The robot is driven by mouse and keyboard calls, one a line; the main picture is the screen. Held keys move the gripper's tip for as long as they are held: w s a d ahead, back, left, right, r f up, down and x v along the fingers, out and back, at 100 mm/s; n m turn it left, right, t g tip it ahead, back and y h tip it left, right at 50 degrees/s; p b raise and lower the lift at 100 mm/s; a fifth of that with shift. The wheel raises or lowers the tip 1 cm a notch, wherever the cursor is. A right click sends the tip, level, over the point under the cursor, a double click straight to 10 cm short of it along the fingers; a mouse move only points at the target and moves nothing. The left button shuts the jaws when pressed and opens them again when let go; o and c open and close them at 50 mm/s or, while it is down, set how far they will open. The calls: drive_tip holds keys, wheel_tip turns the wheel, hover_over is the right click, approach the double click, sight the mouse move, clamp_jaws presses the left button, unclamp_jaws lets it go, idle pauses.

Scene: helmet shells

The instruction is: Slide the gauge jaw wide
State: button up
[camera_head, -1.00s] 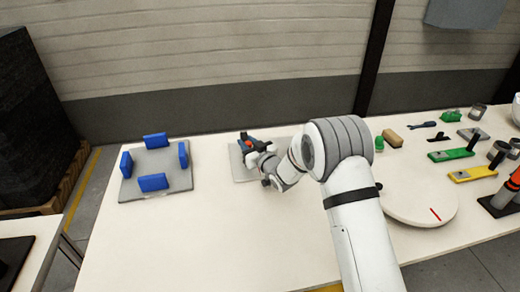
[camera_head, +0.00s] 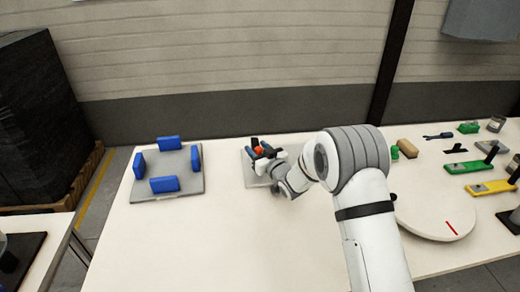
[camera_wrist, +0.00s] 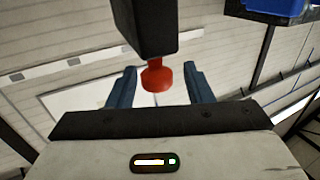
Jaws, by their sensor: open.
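A red knob (camera_wrist: 157,76) sticks out from a black block (camera_wrist: 146,25) in the wrist view; this looks like the gauge jaw. My gripper (camera_wrist: 160,90) is open, with its blue-grey fingers on either side of the knob and a gap visible at each side. In the head view the red knob (camera_head: 258,151) shows between the fingers of my gripper (camera_head: 259,156), above a grey plate (camera_head: 251,175). The arm and gripper hide most of the gauge, and its scale cannot be seen.
A grey board (camera_head: 192,187) with several upright blue blocks stands to the left. A round white disc (camera_head: 425,215) with a red mark lies to the right. Green (camera_head: 468,167) and yellow (camera_head: 490,188) bars lie farther right. The table's front middle is clear.

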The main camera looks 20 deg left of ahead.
drive_tip(key=b+v, duration=0.1)
drive_tip(key=v, duration=0.6)
drive_tip(key=shift+s+d, duration=0.15)
drive_tip(key=shift+d, duration=0.05)
drive_tip(key=w+d+r+m+t+h, duration=0.15)
drive_tip(key=d+r+h, duration=0.25)
drive_tip(key=d, duration=0.4)
drive_tip(key=w+d+r+m+g+h, duration=0.1)
drive_tip(key=d+r+m+h, duration=0.2)
drive_tip(key=d, duration=0.5)
drive_tip(key=s+d+r+m+g+h+p, duration=0.25)
drive_tip(key=s+d+h, duration=0.35)
drive_tip(key=d, duration=0.7)
drive_tip(key=s+d+m+g, duration=0.1)
drive_tip(key=s+d, duration=0.3)
drive_tip(key=s, duration=0.5)
drive_tip(key=s+d+r+m+g+h, duration=0.1)
drive_tip(key=s+d+g, duration=0.2)
drive_tip(key=s, duration=0.6)
drive_tip(key=s+d+r+m+g, duration=0.1)
drive_tip(key=s+d+g, duration=0.1)
drive_tip(key=s+d, duration=0.3)
drive_tip(key=s, duration=0.4)
drive_tip(key=shift+d+m+h, duration=0.25)
drive_tip(key=shift+m+h, duration=0.05)
drive_tip(key=shift+m, duration=0.1)
